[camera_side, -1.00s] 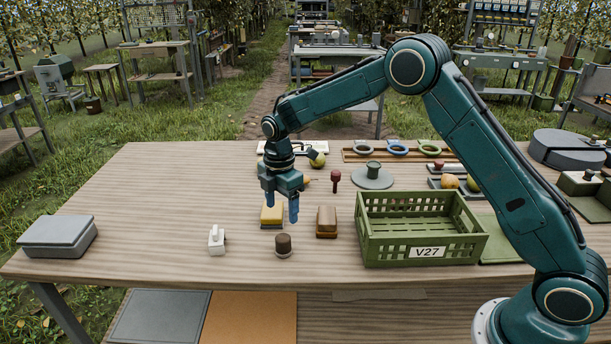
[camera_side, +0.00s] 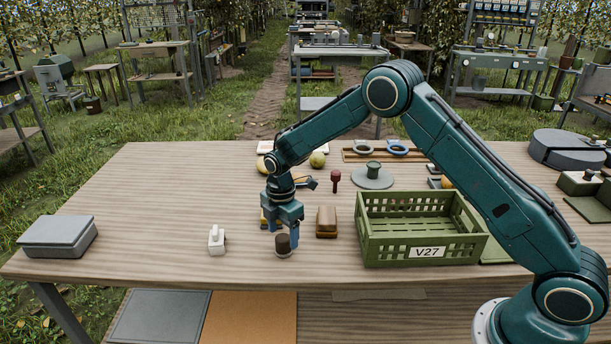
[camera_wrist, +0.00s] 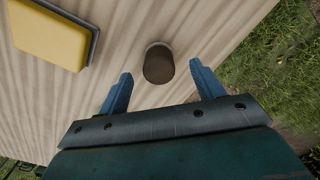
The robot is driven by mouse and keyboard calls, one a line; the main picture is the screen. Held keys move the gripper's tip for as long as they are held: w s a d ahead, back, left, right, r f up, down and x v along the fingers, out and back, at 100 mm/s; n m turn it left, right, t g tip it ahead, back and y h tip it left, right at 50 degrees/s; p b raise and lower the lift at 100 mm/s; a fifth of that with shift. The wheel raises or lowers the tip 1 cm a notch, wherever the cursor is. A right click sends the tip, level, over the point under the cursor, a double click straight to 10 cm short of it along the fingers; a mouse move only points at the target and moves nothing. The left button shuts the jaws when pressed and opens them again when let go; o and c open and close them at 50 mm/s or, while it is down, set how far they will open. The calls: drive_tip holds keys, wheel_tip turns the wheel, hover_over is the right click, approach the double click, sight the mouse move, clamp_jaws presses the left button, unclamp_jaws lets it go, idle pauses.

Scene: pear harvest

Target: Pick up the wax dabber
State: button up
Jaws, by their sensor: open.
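A short dark brown cylinder on a pale base, which I take for the wax dabber (camera_side: 283,246), stands upright near the front of the wooden table. It also shows in the wrist view (camera_wrist: 158,66), between and just beyond my two blue fingertips. My gripper (camera_side: 282,233) is open and points down above the dabber. One finger is on each side, with a clear gap seen in the wrist view (camera_wrist: 161,71). The jaws hold nothing.
A yellow block (camera_wrist: 45,32) lies behind the dabber, partly hidden by my gripper in the side view. A brown block (camera_side: 326,222) and a green crate (camera_side: 420,251) stand to the right. A white-handled item (camera_side: 216,240) stands left, with bare table around it.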

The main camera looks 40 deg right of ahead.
sight(283, 237)
drive_tip(key=shift+w+f, duration=0.1)
drive_tip(key=shift+f, duration=2.1)
drive_tip(key=c, duration=1.1)
drive_tip(key=shift+r, duration=0.1)
wheel_tip(283, 237, up, 20)
drive_tip(key=shift+f, duration=0.1)
